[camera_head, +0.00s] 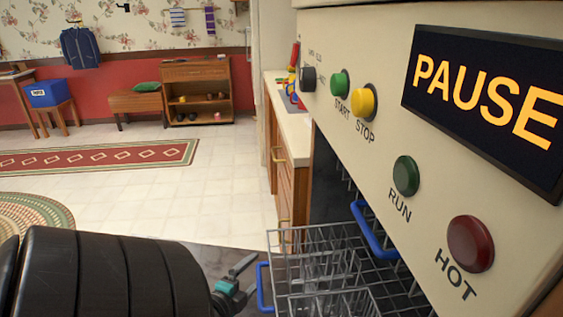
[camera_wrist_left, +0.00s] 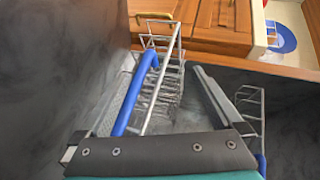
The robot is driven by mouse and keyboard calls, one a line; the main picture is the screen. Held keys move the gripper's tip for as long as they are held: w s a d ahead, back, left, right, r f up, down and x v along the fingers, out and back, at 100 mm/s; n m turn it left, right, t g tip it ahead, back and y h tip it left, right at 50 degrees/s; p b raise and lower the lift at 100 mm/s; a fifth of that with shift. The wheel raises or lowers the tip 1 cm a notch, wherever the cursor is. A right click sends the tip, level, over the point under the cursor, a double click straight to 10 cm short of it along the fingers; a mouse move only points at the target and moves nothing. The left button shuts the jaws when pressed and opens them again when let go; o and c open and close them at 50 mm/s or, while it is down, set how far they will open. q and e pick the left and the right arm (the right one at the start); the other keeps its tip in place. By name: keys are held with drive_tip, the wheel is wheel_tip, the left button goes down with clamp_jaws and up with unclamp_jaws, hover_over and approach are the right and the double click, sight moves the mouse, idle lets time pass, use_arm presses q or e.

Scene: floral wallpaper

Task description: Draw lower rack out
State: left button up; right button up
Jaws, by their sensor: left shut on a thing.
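The lower rack (camera_head: 318,262) is a grey wire basket standing partly out of the dishwasher front in the head view. Its blue handle (camera_head: 265,287) is at its left end. A second blue handle (camera_head: 372,232) is higher, close to the machine opening. The left wrist view shows a blue bar (camera_wrist_left: 135,105) with wire rack (camera_wrist_left: 165,80) beside it. My right gripper is not in view.
The dishwasher panel (camera_head: 440,175) has a PAUSE display and several coloured knobs. A wooden cabinet with a pale counter (camera_head: 293,125) stands beyond the rack. Open tiled floor (camera_head: 200,200) lies to the left, with a red runner rug (camera_head: 95,157) farther off.

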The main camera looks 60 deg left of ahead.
use_arm(q)
drive_tip(key=shift+w+a+r, duration=0.1)
drive_tip(key=shift+w+r, duration=0.15)
drive_tip(key=shift+r, duration=0.3)
drive_tip(key=shift+c, duration=1.2)
drive_tip(key=shift+s, duration=0.1)
drive_tip(key=shift+c, duration=0.7)
drive_tip(key=shift+s+d+f+p, duration=0.2)
drive_tip(key=shift+s+d+f, duration=0.6)
drive_tip(key=shift+s, duration=2)
drive_tip(key=shift+s+d+f+p, duration=0.2)
drive_tip(key=shift+s+d, duration=0.95)
drive_tip(key=shift+s, duration=1.7)
drive_tip(key=shift+s+d+f+p, duration=0.15)
drive_tip(key=shift+s+d+f, duration=0.65)
drive_tip(key=shift+s, duration=2)
drive_tip(key=shift+d+r, duration=0.2)
